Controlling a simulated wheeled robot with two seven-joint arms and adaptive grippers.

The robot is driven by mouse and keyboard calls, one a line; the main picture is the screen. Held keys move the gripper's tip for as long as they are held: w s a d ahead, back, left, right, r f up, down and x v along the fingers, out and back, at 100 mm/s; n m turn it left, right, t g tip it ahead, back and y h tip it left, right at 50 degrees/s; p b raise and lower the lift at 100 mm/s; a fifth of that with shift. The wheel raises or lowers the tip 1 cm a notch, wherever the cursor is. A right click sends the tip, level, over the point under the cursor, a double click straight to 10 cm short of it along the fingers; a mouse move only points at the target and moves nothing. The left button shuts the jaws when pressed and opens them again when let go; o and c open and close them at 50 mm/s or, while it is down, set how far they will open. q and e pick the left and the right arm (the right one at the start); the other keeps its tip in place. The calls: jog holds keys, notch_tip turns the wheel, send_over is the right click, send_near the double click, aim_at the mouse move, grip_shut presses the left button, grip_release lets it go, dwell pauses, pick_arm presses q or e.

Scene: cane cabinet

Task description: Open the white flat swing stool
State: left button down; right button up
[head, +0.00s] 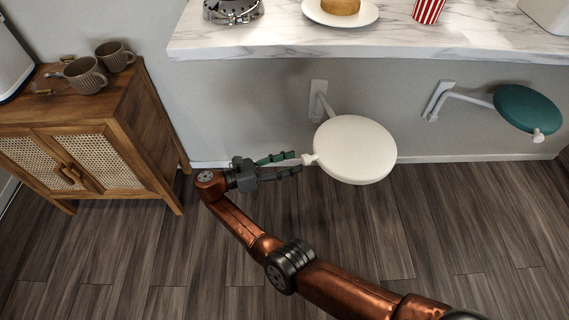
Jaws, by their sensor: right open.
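The white flat swing stool (355,150) has a round white seat on an arm from a wall bracket (318,95) below the marble counter. A small white knob (309,159) sticks out of the left side of its seat. My right gripper (298,163) is open, with its fingers pointing right toward the knob. The fingertips are at or very close to the knob; I cannot tell whether they touch it. My left gripper is not in view.
A green swing stool (528,109) hangs on the wall at the right. A wooden cane cabinet (90,140) with mugs (85,75) on top stands at the left. The marble counter (420,40) overhangs the stools. The wooden floor (430,240) is clear.

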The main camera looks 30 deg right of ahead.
jog(key=shift+v, duration=1.25)
